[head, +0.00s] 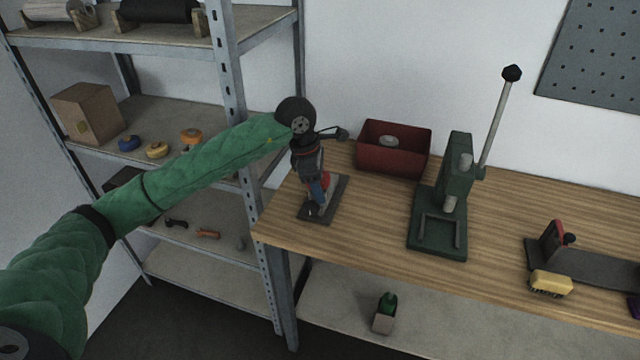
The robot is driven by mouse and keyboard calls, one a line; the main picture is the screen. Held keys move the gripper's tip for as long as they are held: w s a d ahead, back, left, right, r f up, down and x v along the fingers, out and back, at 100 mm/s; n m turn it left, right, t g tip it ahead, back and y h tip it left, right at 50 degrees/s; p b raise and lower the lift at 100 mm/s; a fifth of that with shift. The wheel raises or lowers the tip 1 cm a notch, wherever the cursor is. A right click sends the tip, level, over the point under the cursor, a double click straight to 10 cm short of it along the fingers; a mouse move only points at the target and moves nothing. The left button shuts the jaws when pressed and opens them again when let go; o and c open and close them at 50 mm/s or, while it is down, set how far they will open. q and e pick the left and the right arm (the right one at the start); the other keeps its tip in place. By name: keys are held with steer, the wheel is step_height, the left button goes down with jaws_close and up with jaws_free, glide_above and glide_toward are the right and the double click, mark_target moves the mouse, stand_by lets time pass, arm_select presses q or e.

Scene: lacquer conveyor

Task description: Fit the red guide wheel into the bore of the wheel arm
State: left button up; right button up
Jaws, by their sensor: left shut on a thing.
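My left arm reaches in from the left, and my left gripper (318,178) points down over the left end of the wooden bench. It is shut on a small red part, the red guide wheel (326,181), which is mostly hidden by the gripper. The bore is not visible, and I cannot tell whether the wheel touches the wheel arm. My right gripper is out of view.
A red bin (395,167) with a grey round part (388,141) stands behind, to the right. A green lever press (452,190) is right of the base plate. A yellow brush (551,283) lies farther right. A metal shelf rack (232,60) stands close on the left.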

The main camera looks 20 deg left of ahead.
arm_select(q)
steer(key=o, duration=1.1)
steer(key=shift+w+f, duration=0.1)
steer(key=shift+f, duration=0.05)
steer(key=b+v, duration=0.1)
steer(key=v, duration=0.2)
steer(key=b+v, duration=0.1)
steer(key=v, duration=0.3)
steer(key=shift+w, duration=0.1)
steer(key=shift+a+r, duration=0.1)
steer(key=shift+r, duration=0.4)
